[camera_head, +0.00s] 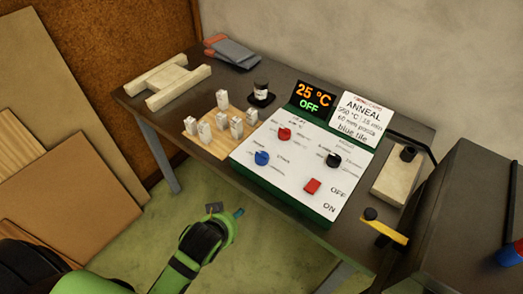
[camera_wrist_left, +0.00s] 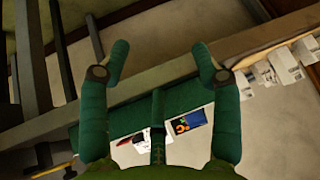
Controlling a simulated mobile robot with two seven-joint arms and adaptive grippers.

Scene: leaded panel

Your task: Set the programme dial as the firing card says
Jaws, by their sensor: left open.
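The control panel (camera_head: 300,165) is a white face on a green box with a red knob (camera_head: 284,134), a blue knob (camera_head: 262,158), a black knob (camera_head: 333,160) and a red switch (camera_head: 312,186). The knob labels are too small to read, so I cannot tell which is the programme dial. The firing card (camera_head: 361,118) stands behind it and reads ANNEAL, 550 °C, 15 min, blue tile. The display (camera_head: 314,96) shows 25 °C OFF. My left gripper (camera_head: 226,211) is open and empty, below the table's front edge, left of the panel. Its open fingers fill the left wrist view (camera_wrist_left: 158,68). My right gripper is unseen.

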